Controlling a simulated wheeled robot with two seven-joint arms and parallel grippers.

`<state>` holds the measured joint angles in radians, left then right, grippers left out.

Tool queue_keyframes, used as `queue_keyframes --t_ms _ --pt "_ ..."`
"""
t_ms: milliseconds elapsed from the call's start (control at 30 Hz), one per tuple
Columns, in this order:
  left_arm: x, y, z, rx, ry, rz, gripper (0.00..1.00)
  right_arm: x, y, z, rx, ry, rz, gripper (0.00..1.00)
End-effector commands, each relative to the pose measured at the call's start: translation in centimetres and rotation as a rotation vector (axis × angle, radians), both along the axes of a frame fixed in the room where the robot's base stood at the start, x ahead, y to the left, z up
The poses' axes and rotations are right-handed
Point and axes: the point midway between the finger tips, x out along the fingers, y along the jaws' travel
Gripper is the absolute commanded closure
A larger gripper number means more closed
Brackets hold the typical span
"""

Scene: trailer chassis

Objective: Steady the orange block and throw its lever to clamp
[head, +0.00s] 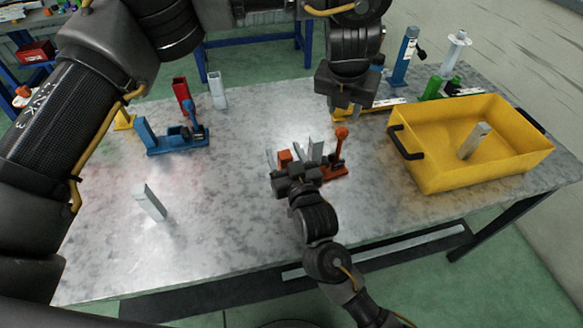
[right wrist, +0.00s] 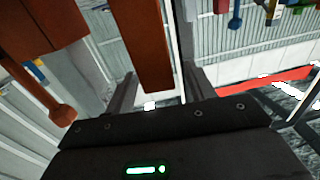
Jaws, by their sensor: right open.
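The orange block (head: 285,156) with its clamp base stands mid-table, partly hidden behind my right gripper. Its lever (head: 340,145) stands up at the right, ending in an orange ball. My right gripper (head: 294,158) is open at the block's near side. In the right wrist view an orange-brown bar (right wrist: 148,45) shows between the fingers of my right gripper (right wrist: 160,88), with gaps on both sides. A rod with a ball end (right wrist: 62,112) hangs at the left. My left gripper (head: 348,110) points down above and behind the lever, apart from it; its opening is unclear.
A blue clamp (head: 175,138) stands at the left, with a grey bar (head: 150,202) nearer. A yellow tray (head: 435,180) with a grey bar (head: 474,141) stands at the right. Red (head: 182,95) and grey (head: 217,91) tubes stand at the back.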

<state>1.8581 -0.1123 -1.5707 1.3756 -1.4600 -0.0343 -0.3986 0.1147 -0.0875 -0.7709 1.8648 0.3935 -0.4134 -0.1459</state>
Motion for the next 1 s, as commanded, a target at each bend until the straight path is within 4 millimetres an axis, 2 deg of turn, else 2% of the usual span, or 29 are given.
queue_keyframes --t_ms 200,533,933,1000 --pt "0.0 0.0 0.0 0.000 0.000 0.000 0.64 1.7 0.7 0.0 -0.001 -0.001 0.000 0.45" --pt "0.0 0.0 0.0 0.000 0.000 0.000 0.64 2.0 0.9 0.0 0.000 0.000 0.000 0.45" --pt "0.0 0.0 0.0 0.000 0.000 0.000 0.64 1.9 0.8 0.0 -0.001 0.000 0.000 0.98" --pt "0.0 0.0 0.0 0.000 0.000 0.000 0.64 1.9 0.8 0.0 -0.001 0.000 0.000 1.00"
